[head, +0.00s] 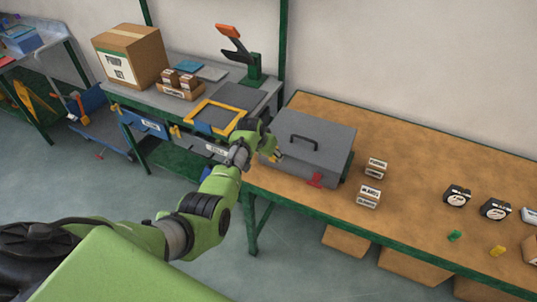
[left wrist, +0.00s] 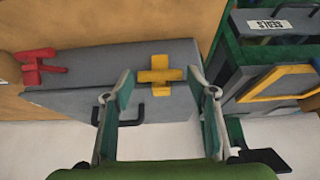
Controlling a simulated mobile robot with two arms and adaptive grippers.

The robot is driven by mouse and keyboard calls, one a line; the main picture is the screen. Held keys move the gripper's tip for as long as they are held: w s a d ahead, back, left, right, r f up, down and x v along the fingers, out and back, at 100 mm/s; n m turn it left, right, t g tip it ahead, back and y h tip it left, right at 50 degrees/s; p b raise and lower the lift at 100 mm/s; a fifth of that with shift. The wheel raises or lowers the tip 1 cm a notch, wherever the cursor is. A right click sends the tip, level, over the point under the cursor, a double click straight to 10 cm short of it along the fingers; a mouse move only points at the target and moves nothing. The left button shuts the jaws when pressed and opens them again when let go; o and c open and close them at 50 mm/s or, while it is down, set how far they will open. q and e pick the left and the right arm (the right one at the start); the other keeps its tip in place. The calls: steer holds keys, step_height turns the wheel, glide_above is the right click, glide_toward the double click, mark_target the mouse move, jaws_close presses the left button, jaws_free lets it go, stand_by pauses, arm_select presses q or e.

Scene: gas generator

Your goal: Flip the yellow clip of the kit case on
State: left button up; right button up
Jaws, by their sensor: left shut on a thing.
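The grey kit case (head: 318,130) stands closed on the wooden bench, with a dark handle (head: 304,140) on its lid. A red clip (head: 316,180) is on its front near the right corner; it also shows in the left wrist view (left wrist: 38,68). The yellow clip (left wrist: 160,75) is on the same front edge, toward the other end. In the head view, my left gripper (head: 272,152) largely hides that clip. My right gripper is not in view.
Small white-labelled boxes (head: 369,196) stand right of the case, with black gauges (head: 457,196) farther right. At left, a grey bench holds a yellow frame (head: 214,116) and a cardboard box (head: 130,55). The bench between the boxes and gauges is clear.

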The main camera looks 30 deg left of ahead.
arm_select(q)
steer(key=o, duration=1.1)
steer(key=shift+w, duration=0.1)
steer(key=v, duration=1.2)
